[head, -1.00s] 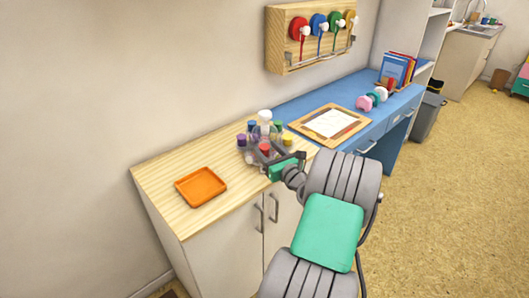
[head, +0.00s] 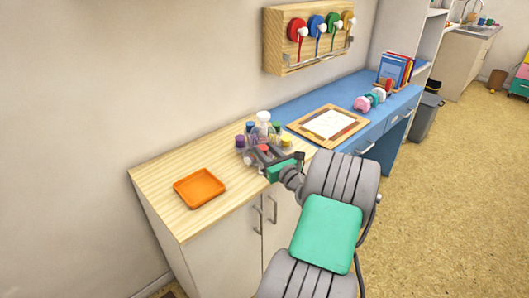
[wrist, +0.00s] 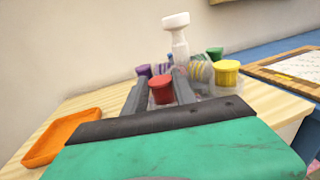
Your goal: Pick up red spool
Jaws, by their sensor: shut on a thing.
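The red spool (wrist: 161,90) shows in the wrist view as a round red top between the two grey fingers. In the head view its red top (head: 263,148) shows at the front of a cluster of coloured, capped containers. My gripper (wrist: 160,80) is shut on it, one finger on each side. In the head view my gripper (head: 264,153) reaches over the front of the light wood counter. The lower part of the red spool is hidden, so I cannot tell whether it is clear of the holder.
A clear holder with a white-topped centre post (wrist: 178,40) stands just behind. Yellow (wrist: 227,73), green (wrist: 215,53) and purple (wrist: 143,70) caps surround it. An orange tray (head: 199,188) lies left on the counter (head: 160,180). A wooden board with paper (head: 328,124) lies right.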

